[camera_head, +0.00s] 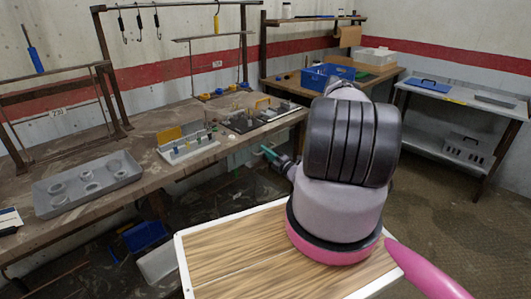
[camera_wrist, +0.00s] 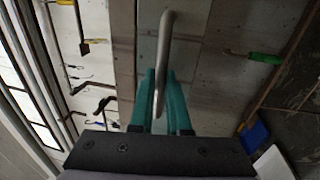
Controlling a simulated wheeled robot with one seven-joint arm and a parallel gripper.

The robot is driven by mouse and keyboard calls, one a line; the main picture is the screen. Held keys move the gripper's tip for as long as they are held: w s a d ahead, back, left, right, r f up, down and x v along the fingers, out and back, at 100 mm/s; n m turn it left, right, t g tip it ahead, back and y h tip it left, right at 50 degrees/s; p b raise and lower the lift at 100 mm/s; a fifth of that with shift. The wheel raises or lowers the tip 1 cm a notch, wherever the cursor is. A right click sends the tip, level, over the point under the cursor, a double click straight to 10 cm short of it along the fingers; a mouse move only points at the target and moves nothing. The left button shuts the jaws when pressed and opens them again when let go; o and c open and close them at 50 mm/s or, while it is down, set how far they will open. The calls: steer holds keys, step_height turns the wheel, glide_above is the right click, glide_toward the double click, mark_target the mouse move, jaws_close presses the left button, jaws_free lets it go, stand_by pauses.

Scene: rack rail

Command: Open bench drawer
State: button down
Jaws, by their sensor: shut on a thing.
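The workbench (camera_head: 150,178) runs along the wall on the left in the head view. A pale panel (camera_head: 240,158) under its top, beside my gripper, looks like the drawer front. My gripper (camera_head: 268,151) has teal fingers and is at the bench's front edge, reaching in from my arm. In the wrist view, my gripper (camera_wrist: 160,78) is shut on a grey bar handle (camera_wrist: 166,40), with one finger on each side. The handle stands out from a flat grey front (camera_wrist: 148,35). In the head view the handle is too small to make out, and I cannot tell how far the drawer is out.
A grey tray with round cups (camera_head: 88,184), a white rack with a yellow back (camera_head: 187,143) and a dark fixture (camera_head: 255,117) stand on the bench. Blue bins (camera_head: 146,236) lie below it. A blue crate (camera_head: 327,76) is on the far table. The floor at right is clear.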

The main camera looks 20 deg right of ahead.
steer(key=r+v, duration=0.2)
steer(key=v, duration=0.8)
steer(key=s+r+v, duration=0.1)
steer(key=r+v, duration=0.1)
steer(key=v, duration=0.9)
steer(key=c, duration=1.2)
jaws_free()
steer(key=shift+d, duration=0.1)
steer(key=shift+o, duration=0.2)
steer(key=v, duration=1)
steer(key=shift+s, duration=0.4)
steer(key=shift+d, duration=0.1)
